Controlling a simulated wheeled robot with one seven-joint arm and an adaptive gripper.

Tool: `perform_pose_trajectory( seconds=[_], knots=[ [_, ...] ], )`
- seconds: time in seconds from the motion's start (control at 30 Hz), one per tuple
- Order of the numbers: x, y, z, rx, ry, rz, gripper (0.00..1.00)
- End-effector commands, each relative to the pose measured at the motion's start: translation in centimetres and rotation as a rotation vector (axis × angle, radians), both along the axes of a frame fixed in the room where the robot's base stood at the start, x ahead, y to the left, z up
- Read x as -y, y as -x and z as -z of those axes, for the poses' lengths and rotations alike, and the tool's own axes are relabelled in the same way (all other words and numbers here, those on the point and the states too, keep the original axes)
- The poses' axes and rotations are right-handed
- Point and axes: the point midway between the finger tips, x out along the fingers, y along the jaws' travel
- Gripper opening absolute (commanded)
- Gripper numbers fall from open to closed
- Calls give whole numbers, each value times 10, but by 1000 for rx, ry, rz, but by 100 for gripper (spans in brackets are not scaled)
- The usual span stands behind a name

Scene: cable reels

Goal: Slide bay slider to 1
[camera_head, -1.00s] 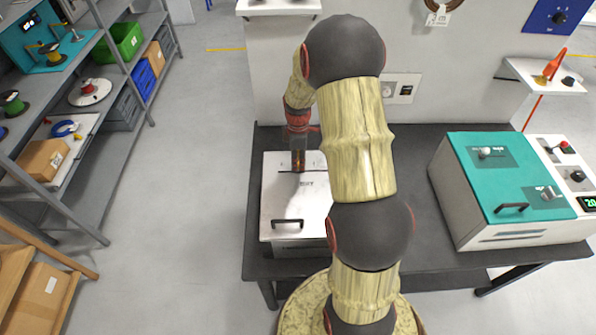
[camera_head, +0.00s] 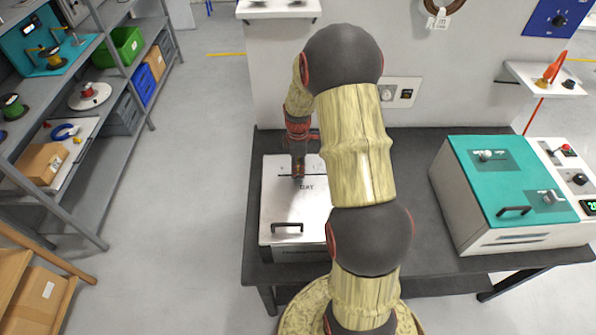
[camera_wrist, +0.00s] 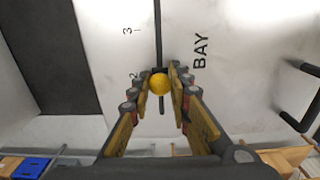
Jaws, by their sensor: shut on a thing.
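The bay slider's yellow knob (camera_wrist: 160,85) sits on a dark straight slot in the white top of a box (camera_head: 279,210). The word BAY is printed beside the slot. In the wrist view the knob is just below the mark 2, on the side away from the mark 3. A mark 1 is not visible; my left finger covers that side. The slot's end shows a little below the knob. My gripper (camera_wrist: 160,76) is shut on the knob, one finger on each side. In the head view my gripper (camera_head: 298,174) is over the box's slot.
The box has a black handle (camera_head: 287,227) at its front and stands on a dark table (camera_head: 400,240). A teal-topped unit (camera_head: 510,180) with knobs and a handle stands at the right. A wall is behind the table. A shelf rack (camera_head: 90,190) stands at the left across clear floor.

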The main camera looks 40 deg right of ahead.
Motion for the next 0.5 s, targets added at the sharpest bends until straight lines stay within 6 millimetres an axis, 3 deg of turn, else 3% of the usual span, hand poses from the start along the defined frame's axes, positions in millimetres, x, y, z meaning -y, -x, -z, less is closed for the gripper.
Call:
perform_pose_trajectory(
  seconds=[0.17,0.5],
  knots=[
    [-3,-2,0,0,0,-1,0],
    [-32,-24,0,0,0,-3,0]
  ],
)
